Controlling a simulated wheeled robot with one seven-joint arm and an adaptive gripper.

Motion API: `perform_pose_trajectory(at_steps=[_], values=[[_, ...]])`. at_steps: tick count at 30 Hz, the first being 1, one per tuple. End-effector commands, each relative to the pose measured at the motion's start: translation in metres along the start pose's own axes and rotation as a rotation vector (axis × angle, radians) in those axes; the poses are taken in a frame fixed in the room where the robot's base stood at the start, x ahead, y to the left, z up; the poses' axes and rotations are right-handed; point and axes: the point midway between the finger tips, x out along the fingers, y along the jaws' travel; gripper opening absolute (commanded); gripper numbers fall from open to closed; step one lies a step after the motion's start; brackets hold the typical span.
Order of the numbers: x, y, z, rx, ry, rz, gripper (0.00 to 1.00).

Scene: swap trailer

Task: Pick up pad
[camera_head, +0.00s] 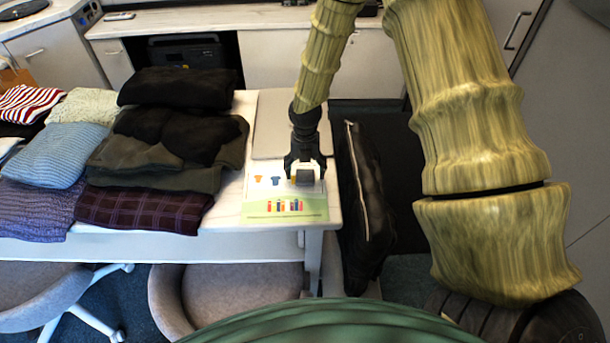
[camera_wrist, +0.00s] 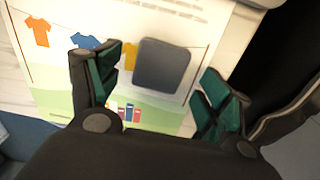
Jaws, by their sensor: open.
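A small dark grey square pad (camera_wrist: 163,65) with rounded corners lies on a printed sheet (camera_wrist: 165,115) with coloured shirts on a line. In the head view the pad (camera_head: 304,177) is at the right part of the sheet (camera_head: 260,208), near the table's front right corner. My gripper (camera_head: 305,168) points down over the pad, which its fingers partly hide there. In the wrist view my gripper (camera_wrist: 161,62) is open and empty, with one finger on each side of the pad. Neither finger visibly touches it; the exact height above the sheet is hard to tell.
Stacks of folded clothes, including a plaid one (camera_head: 143,206), cover the left of the white table (camera_head: 228,222). A grey flat panel (camera_head: 275,122) lies behind the sheet. A dark bag (camera_head: 365,205) stands beside the table's right edge. Chairs (camera_head: 228,290) stand in front.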

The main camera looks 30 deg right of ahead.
Motion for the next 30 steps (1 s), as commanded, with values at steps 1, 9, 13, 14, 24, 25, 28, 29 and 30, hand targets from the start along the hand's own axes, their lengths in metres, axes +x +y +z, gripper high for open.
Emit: perform_pose_trajectory(at_steps=[1, 9, 13, 14, 24, 25, 28, 29, 30], values=[[0.004, 0.000, 0.001, -0.001, 0.000, 0.000, 0.79], [0.017, 0.000, 0.001, 0.000, -0.001, 0.001, 0.79], [0.017, 0.001, 0.001, 0.000, -0.002, 0.001, 0.79], [0.017, 0.001, 0.001, 0.000, -0.002, 0.001, 0.79], [0.017, 0.001, 0.001, 0.000, -0.002, 0.001, 0.37], [0.017, 0.001, 0.001, 0.000, -0.002, 0.001, 0.37], [0.017, 0.001, 0.001, 0.000, -0.002, 0.001, 0.37], [0.017, 0.001, 0.001, 0.000, -0.002, 0.001, 0.37], [0.017, 0.001, 0.001, 0.000, -0.002, 0.001, 0.37]])
